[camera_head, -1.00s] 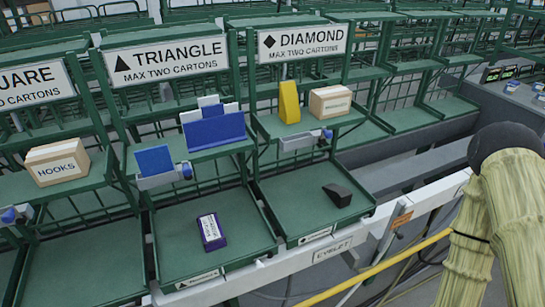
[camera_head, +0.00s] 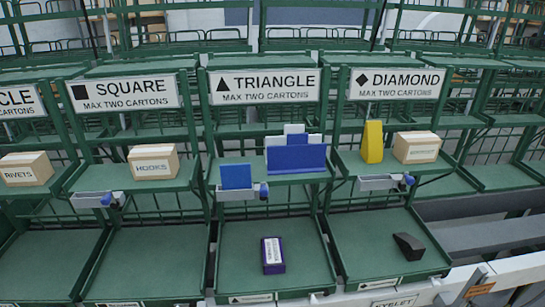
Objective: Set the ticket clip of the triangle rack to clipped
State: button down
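The triangle rack's sign (camera_head: 262,86) stands near the middle of the head view, above a green shelf. The ticket clip (camera_head: 236,195) is a small grey holder on that shelf's front edge, left of its middle, with a blue knob (camera_head: 264,190) at its right end. A blue ticket (camera_head: 236,176) stands upright at the holder. I cannot tell from here whether the clip is clipped. My gripper is not in view.
A blue panel (camera_head: 296,158) with white pieces behind it stands on the triangle shelf. A purple box (camera_head: 273,255) lies on the tray below. Similar clips sit on the square (camera_head: 88,200) and diamond (camera_head: 376,183) racks. The diamond rack holds a yellow wedge (camera_head: 372,142) and a carton (camera_head: 416,147).

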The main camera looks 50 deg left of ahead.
aim_at(263, 191)
jog(key=k, duration=0.45)
jog(key=u, duration=1.15)
